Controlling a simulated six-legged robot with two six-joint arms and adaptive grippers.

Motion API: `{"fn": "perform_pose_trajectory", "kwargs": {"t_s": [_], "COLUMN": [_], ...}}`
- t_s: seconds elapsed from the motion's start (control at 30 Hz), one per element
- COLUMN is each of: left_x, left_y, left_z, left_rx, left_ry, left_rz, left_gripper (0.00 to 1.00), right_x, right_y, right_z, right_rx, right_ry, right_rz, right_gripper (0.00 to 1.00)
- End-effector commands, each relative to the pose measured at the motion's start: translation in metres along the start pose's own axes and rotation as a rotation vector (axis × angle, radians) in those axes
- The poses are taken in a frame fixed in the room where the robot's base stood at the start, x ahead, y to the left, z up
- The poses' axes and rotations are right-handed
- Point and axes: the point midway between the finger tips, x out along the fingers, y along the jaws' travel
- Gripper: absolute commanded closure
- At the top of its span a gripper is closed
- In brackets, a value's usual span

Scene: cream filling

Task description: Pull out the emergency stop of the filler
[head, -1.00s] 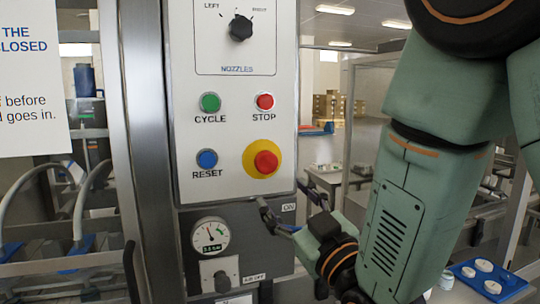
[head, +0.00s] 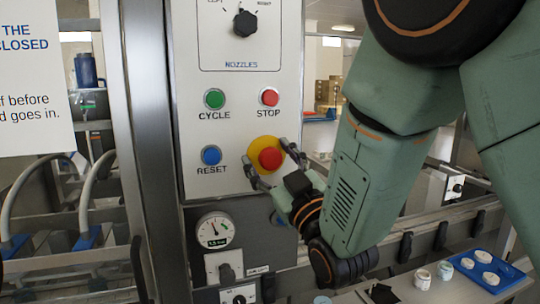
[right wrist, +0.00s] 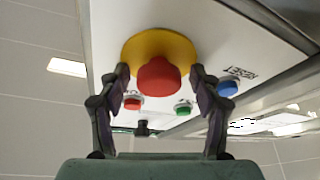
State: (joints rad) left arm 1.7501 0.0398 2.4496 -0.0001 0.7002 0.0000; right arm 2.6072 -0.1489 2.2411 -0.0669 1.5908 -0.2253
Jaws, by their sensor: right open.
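The emergency stop is a red mushroom button (head: 270,158) on a yellow round plate (head: 256,145), low on the right of the white control panel (head: 190,130). My right gripper (head: 270,168) is at its lower right in the head view, fingers spread. In the right wrist view the red button (right wrist: 158,76) sits ahead between the two open fingertips of my right gripper (right wrist: 160,76), one at each side over the yellow plate (right wrist: 160,42). I cannot tell whether the fingers touch it. My left gripper is not in view.
A green CYCLE button (head: 214,99), a red STOP button (head: 269,97) and a blue RESET button (head: 211,155) are close by on the panel. A black nozzle knob (head: 245,23) is above. A pressure gauge (head: 215,230) is below. A blue tray (head: 488,270) lies at the lower right.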

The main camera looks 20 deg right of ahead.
Motion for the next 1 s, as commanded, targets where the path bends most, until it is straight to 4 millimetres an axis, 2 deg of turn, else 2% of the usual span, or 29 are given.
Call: {"fn": "perform_pose_trajectory", "kwargs": {"t_s": [0.2, 0.9, 1.0], "left_x": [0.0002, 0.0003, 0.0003], "left_y": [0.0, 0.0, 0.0], "left_z": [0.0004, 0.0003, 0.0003], "left_rx": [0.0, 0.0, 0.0], "left_ry": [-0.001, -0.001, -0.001], "left_rz": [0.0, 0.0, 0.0], "left_gripper": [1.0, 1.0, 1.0], "right_x": [0.0007, 0.0009, 0.001], "right_y": [0.0003, 0.0003, 0.0005], "right_z": [0.0015, 0.0007, 0.0005], "right_rx": [0.0, 0.0, 0.0], "right_ry": [-0.002, 0.0, 0.001], "right_rz": [0.001, 0.0, 0.001], "right_gripper": [0.37, 0.97, 1.0]}}
